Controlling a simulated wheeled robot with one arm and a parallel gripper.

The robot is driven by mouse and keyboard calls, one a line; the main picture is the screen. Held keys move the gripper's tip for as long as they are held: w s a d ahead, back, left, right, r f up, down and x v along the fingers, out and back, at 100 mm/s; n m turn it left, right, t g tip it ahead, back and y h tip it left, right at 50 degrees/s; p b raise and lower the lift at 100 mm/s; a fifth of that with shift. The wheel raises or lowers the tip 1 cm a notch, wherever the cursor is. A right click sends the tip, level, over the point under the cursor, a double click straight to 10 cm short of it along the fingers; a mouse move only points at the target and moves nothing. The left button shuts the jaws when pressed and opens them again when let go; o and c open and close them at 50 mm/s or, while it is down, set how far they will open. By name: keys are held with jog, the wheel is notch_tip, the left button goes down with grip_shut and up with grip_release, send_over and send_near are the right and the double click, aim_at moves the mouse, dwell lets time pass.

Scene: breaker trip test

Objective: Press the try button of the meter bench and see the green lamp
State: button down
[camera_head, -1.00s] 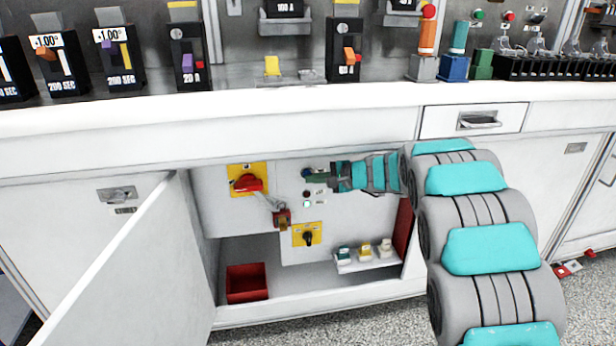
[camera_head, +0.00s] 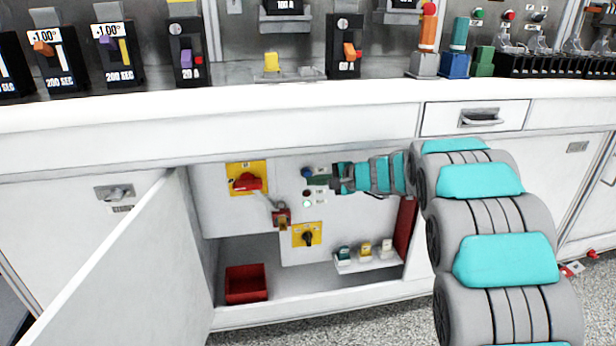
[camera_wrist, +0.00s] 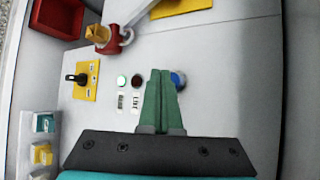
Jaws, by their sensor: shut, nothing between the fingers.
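Inside the open cabinet, a pale grey panel (camera_head: 350,220) carries a blue button (camera_head: 307,172), with a dark red round lamp (camera_head: 307,193) and a pale, green-tinted round lamp (camera_head: 306,204) below it. In the wrist view the blue button (camera_wrist: 179,79) is partly hidden by my fingers, with the dark lamp (camera_wrist: 136,81) and the pale green lamp (camera_wrist: 121,80) to the left. I cannot tell for sure whether the green lamp is lit. My gripper (camera_wrist: 160,72) is shut and empty. Its green fingertips are beside the blue button; contact is unclear.
A red rotary handle on a yellow plate (camera_head: 235,188), a red padlock-like part (camera_head: 281,218) and a black knob (camera_head: 308,238) are on the panel. A red bin (camera_head: 246,284) and a small shelf (camera_head: 368,264) lie below. The cabinet door (camera_head: 120,270) stands open at left.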

jog(key=s+b, duration=0.1)
jog(key=s, duration=0.1)
jog(key=s+d+b, duration=0.1)
jog(key=s+b, duration=0.1)
jog(key=shift+s+d, duration=0.2)
jog(key=shift+s, duration=0.2)
dwell(0.4)
